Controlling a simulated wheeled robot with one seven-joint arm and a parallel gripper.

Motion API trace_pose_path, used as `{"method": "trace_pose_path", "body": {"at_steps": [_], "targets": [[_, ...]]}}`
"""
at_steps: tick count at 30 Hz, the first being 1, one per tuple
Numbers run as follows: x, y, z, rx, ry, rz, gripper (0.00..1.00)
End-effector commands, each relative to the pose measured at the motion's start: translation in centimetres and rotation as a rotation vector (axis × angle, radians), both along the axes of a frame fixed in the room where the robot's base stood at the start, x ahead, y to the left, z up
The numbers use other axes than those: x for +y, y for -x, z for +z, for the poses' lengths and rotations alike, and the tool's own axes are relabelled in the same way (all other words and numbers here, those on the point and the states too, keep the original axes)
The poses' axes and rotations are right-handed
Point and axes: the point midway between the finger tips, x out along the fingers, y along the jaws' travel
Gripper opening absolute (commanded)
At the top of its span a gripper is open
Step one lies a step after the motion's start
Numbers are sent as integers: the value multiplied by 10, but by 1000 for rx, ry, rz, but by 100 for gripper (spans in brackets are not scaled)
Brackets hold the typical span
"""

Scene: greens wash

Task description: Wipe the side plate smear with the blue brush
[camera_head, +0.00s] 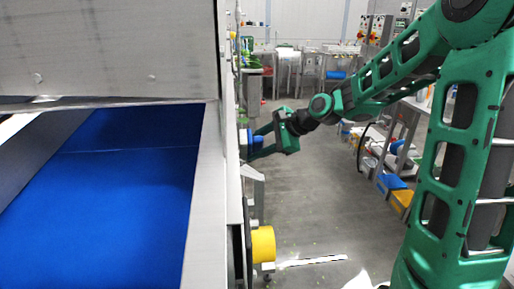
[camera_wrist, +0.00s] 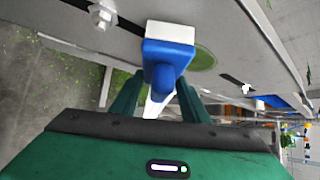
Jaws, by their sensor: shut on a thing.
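The blue brush (camera_wrist: 165,62) is between the green fingers of my gripper (camera_wrist: 157,95), which is shut on its handle. Its white bristle end (camera_wrist: 170,31) faces the grey metal side plate (camera_wrist: 232,52) and looks very close to it; I cannot tell if it touches. The green smear (camera_wrist: 204,58) on the plate shows just right of the brush, and the brush hides part of it. In the head view, my gripper (camera_head: 258,142) reaches the outer side of the conveyor, with the blue brush (camera_head: 244,137) against or near the plate's side. The smear is not visible there.
The conveyor's blue belt (camera_head: 125,190) runs along the left. A yellow cylinder (camera_head: 263,244) sticks out from its side, nearer than my gripper. A bolt (camera_wrist: 102,16) protrudes from the plate. Crates (camera_head: 395,190) stand at the right, and the grey floor (camera_head: 315,215) between is clear.

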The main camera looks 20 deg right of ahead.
Motion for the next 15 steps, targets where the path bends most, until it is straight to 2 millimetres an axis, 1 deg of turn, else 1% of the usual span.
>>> {"method": "trace_pose_path", "body": {"at_steps": [15], "targets": [[8, -2, 0, -1, -1, 0, 6]]}}
